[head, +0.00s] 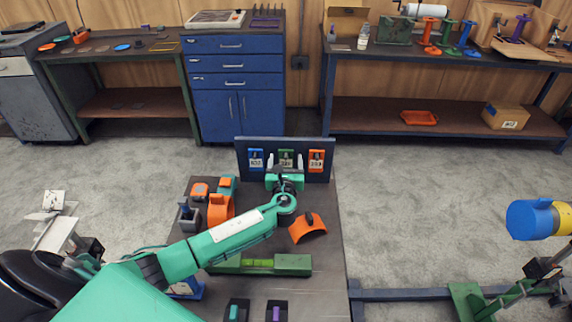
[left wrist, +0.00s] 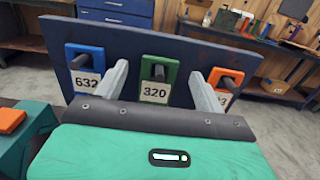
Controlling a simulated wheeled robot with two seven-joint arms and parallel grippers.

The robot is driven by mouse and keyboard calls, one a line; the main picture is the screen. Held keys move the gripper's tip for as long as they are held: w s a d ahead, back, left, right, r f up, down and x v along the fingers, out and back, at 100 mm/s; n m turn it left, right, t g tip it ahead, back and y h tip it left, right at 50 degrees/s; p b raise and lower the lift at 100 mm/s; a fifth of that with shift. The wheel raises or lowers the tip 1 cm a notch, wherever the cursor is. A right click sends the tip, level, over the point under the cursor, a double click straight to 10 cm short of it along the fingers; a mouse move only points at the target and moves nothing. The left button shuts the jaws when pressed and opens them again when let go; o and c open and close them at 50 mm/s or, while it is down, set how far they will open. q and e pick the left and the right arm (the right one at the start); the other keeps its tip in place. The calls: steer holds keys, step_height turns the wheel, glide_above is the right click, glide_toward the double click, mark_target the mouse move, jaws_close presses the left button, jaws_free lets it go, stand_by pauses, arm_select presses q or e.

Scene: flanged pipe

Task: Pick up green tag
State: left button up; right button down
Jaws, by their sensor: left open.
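The green tag (head: 287,159) hangs in the middle of a dark blue upright board (head: 243,145) at the far end of the table. In the left wrist view the green tag (left wrist: 157,83) hangs on a dark peg and reads 320. My left gripper (head: 286,168) is in front of the board. In the left wrist view its two grey fingers (left wrist: 160,88) are spread, one on each side of the green tag, with nothing between them held. I cannot tell whether the fingers touch the board. My right gripper is not in view.
A blue tag (head: 256,160) marked 632 hangs left of the green one, and an orange tag (head: 316,161) hangs right. On the table (head: 330,265) are an orange clamp piece (head: 307,228), a green level (head: 265,264) and several small parts.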

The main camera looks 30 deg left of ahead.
arm_select(q)
steer(key=b+x, duration=0.1)
steer(key=x, duration=0.1)
steer(key=shift+w+a+f, duration=0.15)
steer(key=shift+w, duration=0.2)
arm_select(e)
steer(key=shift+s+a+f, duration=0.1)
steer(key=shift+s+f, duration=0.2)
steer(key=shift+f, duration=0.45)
arm_select(q)
steer(key=shift+c, duration=0.9)
steer(key=c, duration=0.9)
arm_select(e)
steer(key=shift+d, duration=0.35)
arm_select(q)
steer(key=shift+r, duration=0.2)
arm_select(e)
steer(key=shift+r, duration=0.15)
